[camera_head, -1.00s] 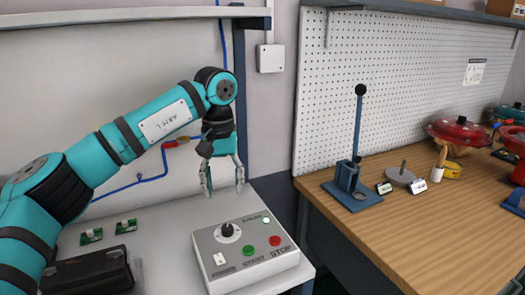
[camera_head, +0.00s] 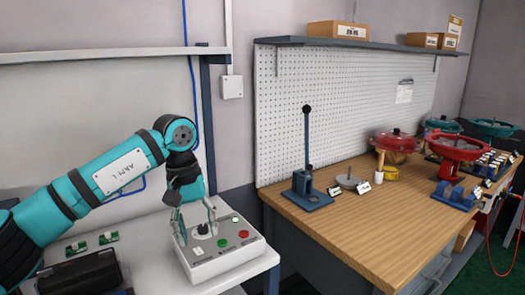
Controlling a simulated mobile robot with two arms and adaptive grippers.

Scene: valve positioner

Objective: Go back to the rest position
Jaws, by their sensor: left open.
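The box is pale grey and sits on the white bench at lower left. Its black knob (camera_head: 203,229) shows between the fingers in the picture; I cannot tell whether they touch it. A green button (camera_head: 222,242), a red button (camera_head: 244,234) and a white switch (camera_head: 198,251) show on the box top. My right gripper is not in view.
A wooden workbench (camera_head: 370,235) on the right bears a blue lever press (camera_head: 306,180), a grey disc (camera_head: 347,182) and several red and teal valve parts (camera_head: 458,148). A black case (camera_head: 80,278) lies at lower left. A gap separates the benches.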

